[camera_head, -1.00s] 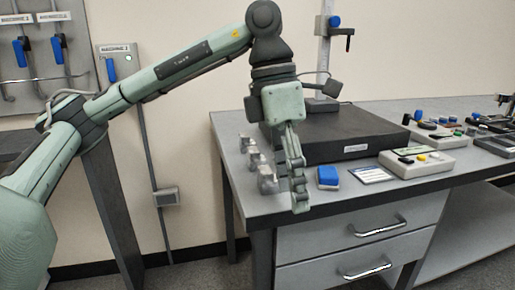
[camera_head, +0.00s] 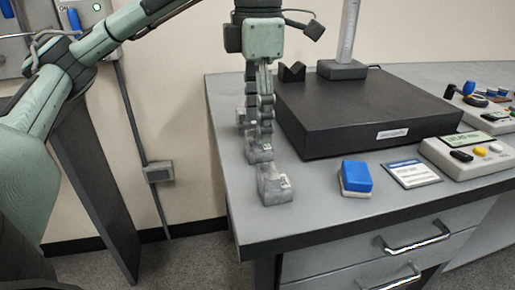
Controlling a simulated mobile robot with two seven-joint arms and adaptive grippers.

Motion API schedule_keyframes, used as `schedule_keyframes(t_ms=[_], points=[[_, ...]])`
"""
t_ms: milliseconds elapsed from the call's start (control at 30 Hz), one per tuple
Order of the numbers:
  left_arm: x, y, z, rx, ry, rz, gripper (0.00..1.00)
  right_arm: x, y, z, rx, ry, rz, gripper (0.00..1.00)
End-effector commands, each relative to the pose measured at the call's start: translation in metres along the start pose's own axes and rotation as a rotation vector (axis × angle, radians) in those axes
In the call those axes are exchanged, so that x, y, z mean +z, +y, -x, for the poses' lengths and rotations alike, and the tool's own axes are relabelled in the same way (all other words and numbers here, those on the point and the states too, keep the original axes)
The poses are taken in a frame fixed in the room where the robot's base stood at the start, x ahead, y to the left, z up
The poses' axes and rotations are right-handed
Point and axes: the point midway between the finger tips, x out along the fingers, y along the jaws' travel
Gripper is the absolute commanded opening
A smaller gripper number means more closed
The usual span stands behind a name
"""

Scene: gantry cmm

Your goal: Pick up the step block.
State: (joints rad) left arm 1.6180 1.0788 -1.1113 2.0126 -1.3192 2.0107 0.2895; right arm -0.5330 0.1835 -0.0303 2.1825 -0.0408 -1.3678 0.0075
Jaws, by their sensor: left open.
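Several small grey metal blocks stand in a row along the left end of the table. The front block (camera_head: 274,187) has a stepped outline and a small white label; it is fully in view. Another grey block (camera_head: 259,153) stands just behind it, and a further one (camera_head: 241,117) shows partly at the back. I cannot tell for sure which is the step block. My left gripper (camera_head: 261,138) is open and points down over the block behind the front one, its fingers close to that block's top. Whether they touch it is unclear. My right gripper is not in view.
A black surface plate (camera_head: 370,105) with a dark V-shaped block (camera_head: 291,72) and a stand stands right of the gripper. A blue-and-white block (camera_head: 356,178), a card (camera_head: 411,173) and a control box (camera_head: 468,154) lie in front.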

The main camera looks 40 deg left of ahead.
Motion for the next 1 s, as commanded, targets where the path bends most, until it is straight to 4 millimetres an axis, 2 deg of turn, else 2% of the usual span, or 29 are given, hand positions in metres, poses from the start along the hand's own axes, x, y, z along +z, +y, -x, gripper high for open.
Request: schedule_keyframes(t_ms=[200, 400, 633, 1000], points=[[-0.001, 0.004, -0.023, -0.001, 0.002, 0.001, 0.59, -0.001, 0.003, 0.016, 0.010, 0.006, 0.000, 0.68], [-0.001, 0.005, -0.049, -0.001, 0.001, 0.000, 0.59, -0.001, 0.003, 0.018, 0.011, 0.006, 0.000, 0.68], [0.000, 0.005, -0.051, -0.001, -0.001, -0.001, 0.59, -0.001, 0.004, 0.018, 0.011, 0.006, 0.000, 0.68], [0.000, 0.005, -0.051, -0.001, -0.002, -0.001, 0.13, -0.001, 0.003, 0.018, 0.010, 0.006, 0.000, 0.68]])
